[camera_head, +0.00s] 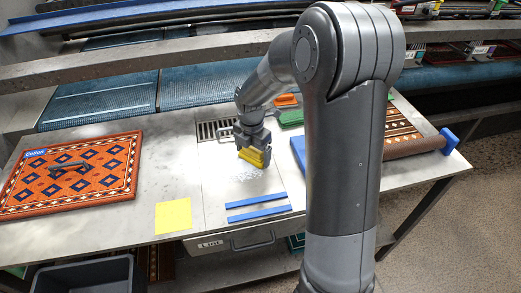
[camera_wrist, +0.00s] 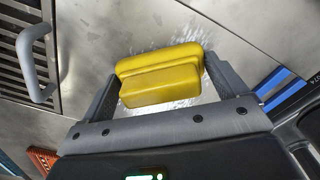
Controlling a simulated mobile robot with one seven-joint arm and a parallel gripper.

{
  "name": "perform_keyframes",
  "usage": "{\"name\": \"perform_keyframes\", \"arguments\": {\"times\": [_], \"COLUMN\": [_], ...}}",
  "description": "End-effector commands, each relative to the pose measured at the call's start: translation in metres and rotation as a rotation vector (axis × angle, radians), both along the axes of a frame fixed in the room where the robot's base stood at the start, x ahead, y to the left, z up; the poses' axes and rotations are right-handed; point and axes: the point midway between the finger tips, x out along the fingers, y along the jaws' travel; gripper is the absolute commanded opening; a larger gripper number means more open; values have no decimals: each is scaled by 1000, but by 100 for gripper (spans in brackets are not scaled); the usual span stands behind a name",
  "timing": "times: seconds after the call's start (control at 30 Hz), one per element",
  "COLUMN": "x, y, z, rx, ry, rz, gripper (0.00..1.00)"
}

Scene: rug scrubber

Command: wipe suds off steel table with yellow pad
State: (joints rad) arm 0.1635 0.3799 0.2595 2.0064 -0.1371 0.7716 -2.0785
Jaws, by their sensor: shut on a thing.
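My gripper (camera_head: 253,146) is shut on the yellow pad (camera_head: 254,157), with a finger on each side of it. The pad also shows between the fingers in the wrist view (camera_wrist: 160,78). The white suds (camera_head: 246,174) lie on the steel table (camera_head: 165,172) right under and around the pad. In the wrist view the suds (camera_wrist: 190,102) show at the pad's edges, and the pad hides part of them. I cannot tell whether the pad touches the table.
A patterned orange rug piece (camera_head: 72,174) lies at left with a dark handled tool on it. A yellow square (camera_head: 173,216) and two blue strips (camera_head: 258,206) lie near the front edge. A drain grate (camera_head: 214,130) is behind the pad. A rolled rug (camera_head: 415,146) lies at right.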

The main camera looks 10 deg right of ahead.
Motion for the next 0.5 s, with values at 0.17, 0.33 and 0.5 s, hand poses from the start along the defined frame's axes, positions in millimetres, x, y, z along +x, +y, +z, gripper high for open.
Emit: {"name": "perform_keyframes", "arguments": {"times": [0.17,0.33,0.5], "x": [0,0,0], "y": [17,32,48], "z": [0,0,0], "rx": [0,0,0], "ry": [0,0,0], "rz": [2,2,2], "gripper": [69,69,69]}}
